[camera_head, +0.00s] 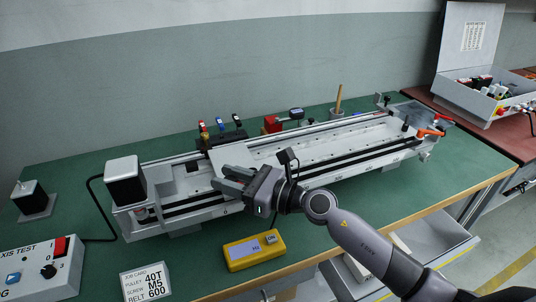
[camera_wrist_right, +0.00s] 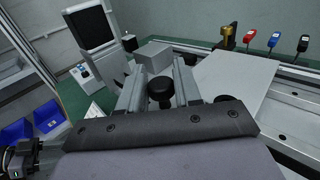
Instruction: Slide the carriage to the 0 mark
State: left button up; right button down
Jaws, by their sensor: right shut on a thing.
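The gantry's carriage is a light grey plate (camera_head: 235,157) across the rails, near the rail's left end. It also shows in the wrist view (camera_wrist_right: 235,82). My right gripper (camera_head: 222,179) reaches in from the lower right at the carriage's front left side. In the wrist view its two fingers stand on either side of a black round knob (camera_wrist_right: 160,91), shut on it. The gripper hides the knob in the head view. A small dark mark, perhaps a 0 (camera_head: 226,211), shows on the front rail below the gripper.
A dark motor block (camera_head: 124,182) stands at the rail's left end. A yellow meter (camera_head: 254,250) and a label card (camera_head: 146,283) lie in front. A control box (camera_head: 40,270) is at far left. The rail is clear to the right of the carriage.

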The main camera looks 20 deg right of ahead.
jog(key=a, duration=0.1)
jog(key=a+p, duration=0.1)
jog(key=a, duration=0.3)
jog(key=shift+s+a+p, duration=0.25)
jog(key=shift+s+p, duration=0.05)
jog(key=shift+s, duration=0.05)
jog(key=c, duration=1)
grip_release()
jog(key=shift+o, duration=0.3)
jog(key=shift+a, duration=0.15)
jog(key=shift+d, duration=0.2)
